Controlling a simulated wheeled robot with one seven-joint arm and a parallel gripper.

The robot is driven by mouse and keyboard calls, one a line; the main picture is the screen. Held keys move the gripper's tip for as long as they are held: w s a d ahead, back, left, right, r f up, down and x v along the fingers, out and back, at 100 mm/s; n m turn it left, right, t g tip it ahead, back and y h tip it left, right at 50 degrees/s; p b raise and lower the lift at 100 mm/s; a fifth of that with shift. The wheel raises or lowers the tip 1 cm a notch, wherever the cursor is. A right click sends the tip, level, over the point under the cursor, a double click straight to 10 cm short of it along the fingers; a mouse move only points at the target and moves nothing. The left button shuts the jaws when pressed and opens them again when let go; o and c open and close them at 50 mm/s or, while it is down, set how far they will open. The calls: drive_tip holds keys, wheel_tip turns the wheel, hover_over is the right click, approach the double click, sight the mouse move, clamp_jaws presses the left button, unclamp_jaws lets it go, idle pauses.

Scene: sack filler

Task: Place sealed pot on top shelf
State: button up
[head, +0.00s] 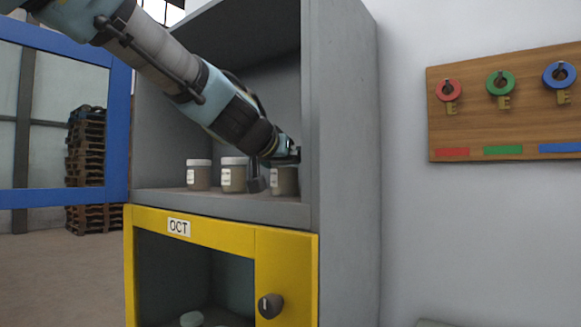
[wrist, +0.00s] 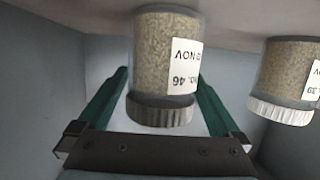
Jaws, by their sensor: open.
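The pot labelled "No. 46" (wrist: 163,60) stands on the top shelf (head: 225,208) at its right end. It holds grainy contents and has a grey-brown lid. The wrist view shows it upside down. In the head view it is the rightmost pot (head: 285,181), its top partly covered by my arm's end. My gripper (head: 270,178) is at this pot, with its dark green fingers (wrist: 163,88) on either side. The fingers are open, with gaps visible between them and the pot.
Two white-lidded pots (head: 198,174) (head: 233,174) stand left of my gripper; one neighbouring pot (wrist: 284,80) shows in the wrist view. Below is a yellow-framed compartment (head: 285,265) marked OCT, its opening showing a pale object inside. The cabinet's right wall (head: 343,150) is close to my gripper.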

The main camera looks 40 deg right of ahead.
drive_tip(key=shift+a+r+p, duration=0.1)
drive_tip(key=shift+r+p, duration=0.2)
drive_tip(key=p+v, duration=0.2)
drive_tip(key=v, duration=0.7)
drive_tip(key=shift+a, duration=0.15)
drive_tip(key=shift+s+a+r+p, duration=0.15)
drive_tip(key=shift+s+r+p, duration=0.05)
drive_tip(key=shift+p, duration=0.35)
drive_tip(key=p+v, duration=0.2)
drive_tip(key=p, duration=0.3)
drive_tip(key=shift+f, duration=0.1)
drive_tip(key=shift+a+f, duration=0.1)
